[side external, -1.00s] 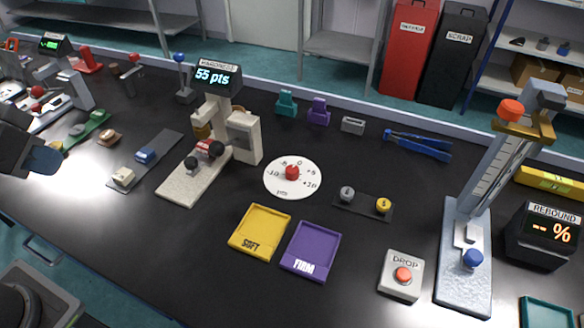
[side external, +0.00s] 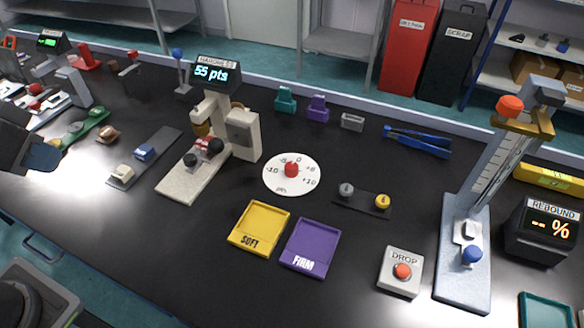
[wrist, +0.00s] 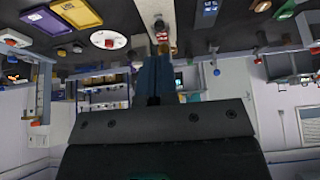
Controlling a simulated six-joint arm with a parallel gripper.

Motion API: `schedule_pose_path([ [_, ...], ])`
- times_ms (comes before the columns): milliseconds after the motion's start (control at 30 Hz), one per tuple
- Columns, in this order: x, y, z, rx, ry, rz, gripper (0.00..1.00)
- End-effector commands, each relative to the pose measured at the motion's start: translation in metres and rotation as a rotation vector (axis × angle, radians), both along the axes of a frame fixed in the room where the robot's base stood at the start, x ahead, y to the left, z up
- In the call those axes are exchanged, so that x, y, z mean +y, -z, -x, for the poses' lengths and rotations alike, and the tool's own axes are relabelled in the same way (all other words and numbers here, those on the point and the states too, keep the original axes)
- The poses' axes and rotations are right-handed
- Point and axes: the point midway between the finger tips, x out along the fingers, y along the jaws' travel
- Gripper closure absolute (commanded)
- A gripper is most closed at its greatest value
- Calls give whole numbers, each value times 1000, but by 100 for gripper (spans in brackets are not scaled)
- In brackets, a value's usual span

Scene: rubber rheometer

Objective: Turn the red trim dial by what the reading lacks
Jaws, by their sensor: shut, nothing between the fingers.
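The red trim dial (side external: 291,170) sits at the centre of a white round plate (side external: 291,186) marked from -10 through 0 to +10. Its pointer direction is too small to tell. The hardness display (side external: 214,75) on the beige tester reads 55 pts. The red dial also shows in the wrist view (wrist: 109,43), left of my fingers. My gripper (wrist: 155,60) is shut and empty, apart from the dial. In the side view, part of my arm is at the left edge, well left of the dial.
A yellow SOFT tray (side external: 260,228) and a purple FIRM tray (side external: 310,247) lie in front of the dial. The beige tester (side external: 243,135) stands left of it, and a dark strip with two knobs (side external: 362,204) lies right. Bare bench surrounds the plate.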

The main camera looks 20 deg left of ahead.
Motion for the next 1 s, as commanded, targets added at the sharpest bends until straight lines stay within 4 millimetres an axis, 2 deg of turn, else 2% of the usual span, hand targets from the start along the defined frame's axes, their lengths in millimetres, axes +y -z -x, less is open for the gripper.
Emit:
schedule_pose_path([
  [367, 0, 0, 0, 0, 0, 0, 100],
  [467, 0, -1, -1, 1, -1, 0, 92],
  [567, -3, -8, -10, 14, -2, 8, 83],
  [667, -9, -23, -31, 44, -9, 23, 73],
  [767, -20, -40, -64, 88, -20, 41, 64],
  [900, -40, -55, -115, 153, -43, 65, 50],
  [1000, -58, -58, -152, 197, -60, 76, 41],
])
